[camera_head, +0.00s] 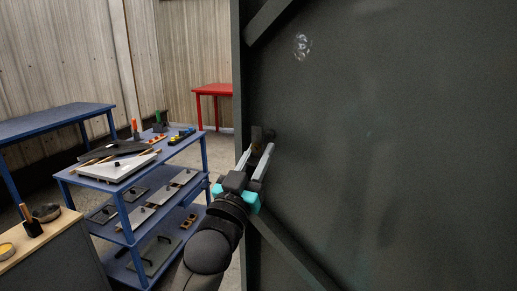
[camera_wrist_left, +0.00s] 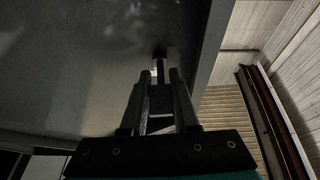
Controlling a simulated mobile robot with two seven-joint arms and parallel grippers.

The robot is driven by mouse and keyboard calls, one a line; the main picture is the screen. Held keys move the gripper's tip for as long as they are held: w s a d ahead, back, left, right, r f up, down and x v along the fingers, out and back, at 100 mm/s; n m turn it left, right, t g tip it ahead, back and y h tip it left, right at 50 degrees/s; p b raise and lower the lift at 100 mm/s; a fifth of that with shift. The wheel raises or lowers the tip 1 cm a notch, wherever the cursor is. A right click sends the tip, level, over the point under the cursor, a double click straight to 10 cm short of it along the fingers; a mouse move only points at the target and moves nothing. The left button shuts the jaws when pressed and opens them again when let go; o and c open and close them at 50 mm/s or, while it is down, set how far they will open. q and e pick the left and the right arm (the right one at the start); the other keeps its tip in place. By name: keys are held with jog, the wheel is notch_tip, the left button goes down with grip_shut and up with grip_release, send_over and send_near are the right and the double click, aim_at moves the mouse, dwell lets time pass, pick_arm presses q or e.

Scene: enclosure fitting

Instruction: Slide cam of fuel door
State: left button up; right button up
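The fuel door is a large dark grey-green panel (camera_head: 400,130) that fills the right side of the head view and the upper left of the left wrist view (camera_wrist_left: 70,60). Its cam, a small dark piece (camera_head: 257,134), sits near the panel's left edge. It shows in the left wrist view as a dark knob on a thin stem (camera_wrist_left: 159,54). My left gripper (camera_head: 256,158) is open, its fingers apart just short of the cam. In the left wrist view the stem lines up with the gap between the fingertips (camera_wrist_left: 160,74); contact cannot be told. My right gripper is out of view.
A blue shelf cart (camera_head: 122,215) with tools and flat plates stands left of my left arm. A blue table (camera_head: 55,122) and a red table (camera_head: 213,90) stand behind. A wooden-topped bench (camera_head: 40,245) is at the lower left. Diagonal braces cross the panel.

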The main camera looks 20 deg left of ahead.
pick_arm(q)
jog(key=o, duration=0.4)
jog(key=shift+f, duration=0.1)
jog(key=b+v, duration=0.2)
jog(key=v, duration=1.3)
jog(key=shift+s, duration=0.1)
